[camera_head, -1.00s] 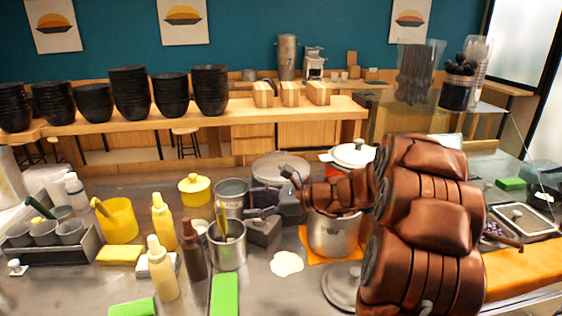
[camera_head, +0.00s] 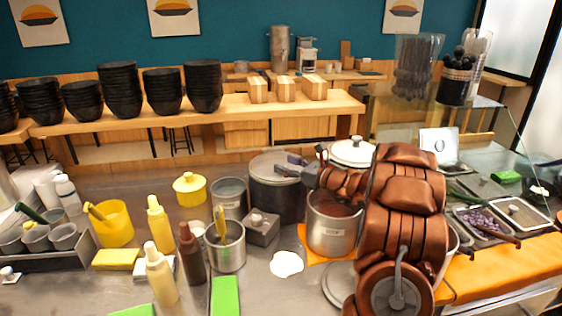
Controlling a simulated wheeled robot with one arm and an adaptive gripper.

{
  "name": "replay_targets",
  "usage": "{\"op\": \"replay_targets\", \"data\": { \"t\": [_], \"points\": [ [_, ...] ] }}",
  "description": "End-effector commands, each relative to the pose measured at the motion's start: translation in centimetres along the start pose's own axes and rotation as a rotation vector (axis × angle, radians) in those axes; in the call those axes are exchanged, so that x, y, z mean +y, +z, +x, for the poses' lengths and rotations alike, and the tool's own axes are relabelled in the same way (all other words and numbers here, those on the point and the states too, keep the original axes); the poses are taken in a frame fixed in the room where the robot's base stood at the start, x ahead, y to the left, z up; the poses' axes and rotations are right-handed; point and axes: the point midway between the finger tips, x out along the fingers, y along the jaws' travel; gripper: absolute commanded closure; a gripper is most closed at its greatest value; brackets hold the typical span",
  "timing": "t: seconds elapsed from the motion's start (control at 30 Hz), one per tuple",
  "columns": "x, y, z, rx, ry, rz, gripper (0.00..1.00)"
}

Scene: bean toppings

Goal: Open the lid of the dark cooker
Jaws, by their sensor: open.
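The dark cooker (camera_head: 272,203) is a dark grey round pot at the middle of the counter. Its grey lid (camera_head: 265,163) lies on top and looks closed. My gripper (camera_head: 287,165) is open at the right part of the lid, with its fingers pointing left over it. I cannot tell whether they touch the lid or its handle, which is hidden or too small to make out. My copper-coloured arm reaches in from the right and covers part of the area right of the cooker.
A steel pot (camera_head: 331,232) stands on an orange mat right of the cooker, with a white-lidded pot (camera_head: 352,152) behind. A small grey box (camera_head: 262,229) and a steel container (camera_head: 226,250) stand in front. A yellow pot (camera_head: 189,188) is at left.

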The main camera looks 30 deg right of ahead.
Motion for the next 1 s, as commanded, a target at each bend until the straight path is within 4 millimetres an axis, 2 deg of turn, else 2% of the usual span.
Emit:
{"op": "replay_targets", "data": {
  "t": [0.2,0.53,1.0],
  "points": [
    [0.1,0.0,1.9,0.001,0.002,0.001,0.37],
    [0.2,-0.1,2.2,0.0,0.003,0.0,0.38],
    [0.2,0.0,2.2,0.0,0.004,0.0,0.87]
  ]
}}
